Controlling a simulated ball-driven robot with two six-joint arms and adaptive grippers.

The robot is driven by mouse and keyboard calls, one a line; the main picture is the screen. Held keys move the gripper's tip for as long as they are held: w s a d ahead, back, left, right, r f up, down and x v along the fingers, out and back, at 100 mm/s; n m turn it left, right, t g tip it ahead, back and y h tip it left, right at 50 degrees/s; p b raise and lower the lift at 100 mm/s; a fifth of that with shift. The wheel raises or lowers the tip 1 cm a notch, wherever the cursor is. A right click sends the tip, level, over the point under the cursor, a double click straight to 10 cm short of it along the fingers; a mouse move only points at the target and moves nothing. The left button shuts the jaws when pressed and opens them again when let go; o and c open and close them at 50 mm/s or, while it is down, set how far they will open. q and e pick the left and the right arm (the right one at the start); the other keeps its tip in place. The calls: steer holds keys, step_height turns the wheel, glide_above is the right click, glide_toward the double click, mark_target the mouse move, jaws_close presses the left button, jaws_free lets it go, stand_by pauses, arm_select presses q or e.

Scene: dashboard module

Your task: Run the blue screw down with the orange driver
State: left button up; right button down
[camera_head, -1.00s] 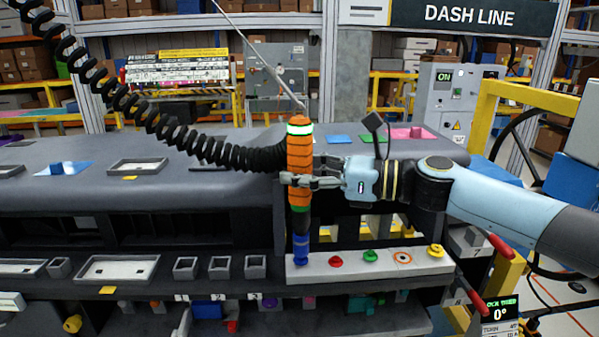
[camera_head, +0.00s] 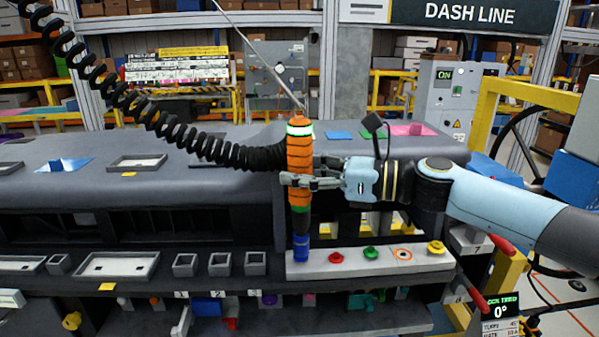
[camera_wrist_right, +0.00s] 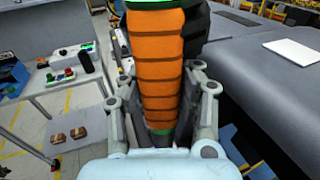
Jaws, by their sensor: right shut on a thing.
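The orange driver (camera_head: 300,160) stands upright, hung from a cable, with a black coiled hose at its side. My right gripper (camera_head: 290,180) is shut around its orange body; the ribbed body also fills the middle of the right wrist view (camera_wrist_right: 160,75) between the fingers. The driver's lower end meets the blue screw (camera_head: 301,248) at the left end of the pale strip (camera_head: 320,262). The tip and screw head overlap, so I cannot tell how deep the screw sits. My left gripper is not in view.
Along the strip stand a red screw (camera_head: 336,258), a green screw (camera_head: 369,252) and a yellow screw (camera_head: 436,247), with an orange-ringed spot (camera_head: 403,254) between green and yellow. Small grey bins (camera_head: 220,263) lie to the left. The grey dashboard (camera_head: 230,150) is just behind.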

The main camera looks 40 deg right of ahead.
steer(key=shift+f, duration=0.45)
stand_by(0.6)
steer(key=shift+f, duration=0.25)
stand_by(1.5)
steer(key=shift+f+p, duration=0.25)
steer(key=shift+p, duration=0.05)
stand_by(1.1)
